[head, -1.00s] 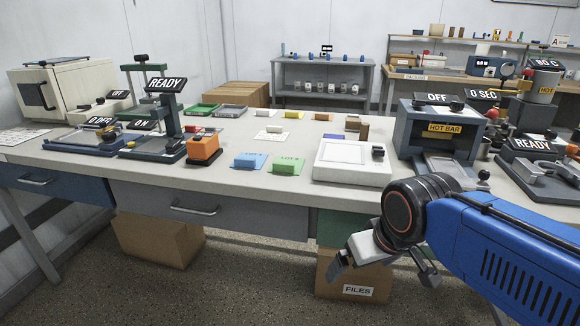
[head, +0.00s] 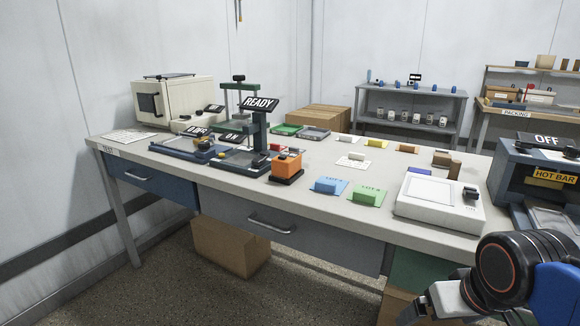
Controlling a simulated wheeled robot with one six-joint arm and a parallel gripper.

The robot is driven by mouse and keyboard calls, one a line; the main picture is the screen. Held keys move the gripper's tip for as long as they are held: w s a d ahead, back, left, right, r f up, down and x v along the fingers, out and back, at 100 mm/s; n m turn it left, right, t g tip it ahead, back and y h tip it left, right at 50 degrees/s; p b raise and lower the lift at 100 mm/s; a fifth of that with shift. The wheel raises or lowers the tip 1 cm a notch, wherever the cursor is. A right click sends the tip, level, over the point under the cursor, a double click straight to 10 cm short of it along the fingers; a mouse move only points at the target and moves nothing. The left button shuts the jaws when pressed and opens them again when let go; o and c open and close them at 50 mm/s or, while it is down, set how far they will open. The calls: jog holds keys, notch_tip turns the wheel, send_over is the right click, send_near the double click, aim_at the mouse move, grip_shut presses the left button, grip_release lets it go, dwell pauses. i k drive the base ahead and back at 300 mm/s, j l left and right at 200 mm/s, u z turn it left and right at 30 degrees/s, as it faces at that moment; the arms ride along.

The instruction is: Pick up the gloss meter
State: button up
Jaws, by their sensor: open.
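A small orange device on a black base (head: 287,168), which looks like the gloss meter, stands upright near the front edge of the bench (head: 240,195). It is just right of the dark stand with the READY sign (head: 260,104). My gripper (head: 436,306) is at the bottom right, in front of the bench and below its top. It is only partly in view, with its lower part cut off by the picture edge. It is open, holds nothing that I can see, and is well apart from the orange device.
Blue (head: 328,186) and green (head: 367,197) blocks lie on cards right of the orange device. A white scale-like instrument (head: 440,203) stands farther right, beside the HOT BAR machine (head: 540,180). A cream oven (head: 173,98) stands at the back left. Floor in front of the drawers is clear.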

aim_at(285, 169)
jog(key=i+j+u, duration=0.2)
jog(key=u, duration=0.15)
jog(key=i+j+u, duration=0.25)
jog(key=u, duration=0.15)
jog(key=j, duration=0.1)
